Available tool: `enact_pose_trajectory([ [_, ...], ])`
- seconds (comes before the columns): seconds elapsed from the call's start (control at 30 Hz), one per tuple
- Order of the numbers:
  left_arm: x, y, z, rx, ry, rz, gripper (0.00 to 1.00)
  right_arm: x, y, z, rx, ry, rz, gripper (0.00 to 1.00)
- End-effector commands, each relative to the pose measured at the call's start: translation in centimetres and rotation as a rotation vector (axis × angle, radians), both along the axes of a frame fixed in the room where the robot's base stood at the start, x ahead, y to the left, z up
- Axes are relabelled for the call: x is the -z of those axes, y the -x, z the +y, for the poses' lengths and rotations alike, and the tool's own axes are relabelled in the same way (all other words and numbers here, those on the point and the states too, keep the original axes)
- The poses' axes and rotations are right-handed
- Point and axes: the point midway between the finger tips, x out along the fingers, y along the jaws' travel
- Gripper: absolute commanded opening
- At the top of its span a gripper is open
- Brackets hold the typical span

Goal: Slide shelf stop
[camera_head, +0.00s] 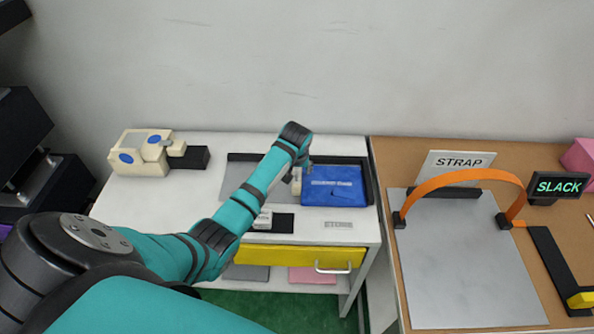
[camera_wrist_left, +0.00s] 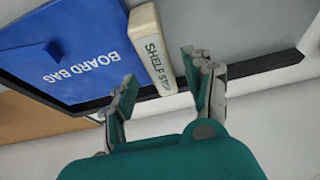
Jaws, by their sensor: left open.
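The shelf stop (camera_wrist_left: 148,42) is a cream bar with its name printed on it. In the left wrist view it stands alongside the blue board bag (camera_wrist_left: 70,62). In the head view the shelf stop (camera_head: 297,186) is partly hidden by my left arm, at the left edge of the board bag (camera_head: 335,186). My left gripper (camera_wrist_left: 160,68) is open, and the labelled end of the bar appears between its fingers. A gap shows beside the right finger; contact with the left is unclear. In the head view the left gripper (camera_head: 302,168) is small and partly hidden. My right gripper is not in view.
A dark-rimmed tray (camera_head: 369,182) holds the bag on the white cabinet (camera_head: 130,205). A cream device with blue discs (camera_head: 140,153) stands at the left. A yellow drawer (camera_head: 300,256) is below. At right, an orange strap (camera_head: 460,174) arches over a grey plate (camera_head: 465,260).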

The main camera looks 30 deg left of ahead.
Motion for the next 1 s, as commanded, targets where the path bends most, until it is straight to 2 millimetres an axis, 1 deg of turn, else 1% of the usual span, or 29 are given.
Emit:
enact_pose_trajectory([
  [0.1, 1.4, -0.5, 0.3, 0.001, 0.0, 0.001, 0.52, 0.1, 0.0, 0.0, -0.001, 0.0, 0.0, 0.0],
  [0.2, 2.1, -0.8, 0.4, 0.001, 0.0, 0.001, 0.52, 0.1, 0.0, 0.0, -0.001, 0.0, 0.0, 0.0],
  [0.37, 2.5, -0.9, 0.5, 0.001, 0.0, -0.001, 0.52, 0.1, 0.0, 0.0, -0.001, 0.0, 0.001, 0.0],
  [0.57, 2.5, -0.9, 0.5, 0.001, 0.0, -0.001, 0.52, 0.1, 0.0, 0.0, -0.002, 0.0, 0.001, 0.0],
  [0.67, 2.5, -0.9, 0.5, 0.001, 0.0, 0.0, 0.41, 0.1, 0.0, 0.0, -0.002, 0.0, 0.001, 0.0],
  [0.9, 2.5, -0.9, 0.5, 0.001, 0.0, 0.0, 0.1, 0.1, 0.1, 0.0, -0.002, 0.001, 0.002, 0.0],
  [0.97, 2.5, -0.9, 0.5, 0.001, 0.0, 0.0, 0.02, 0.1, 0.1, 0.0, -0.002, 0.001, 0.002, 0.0],
  [1.0, 2.5, -0.9, 0.5, 0.001, 0.0, 0.0, 0.0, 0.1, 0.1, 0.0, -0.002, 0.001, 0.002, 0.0],
])
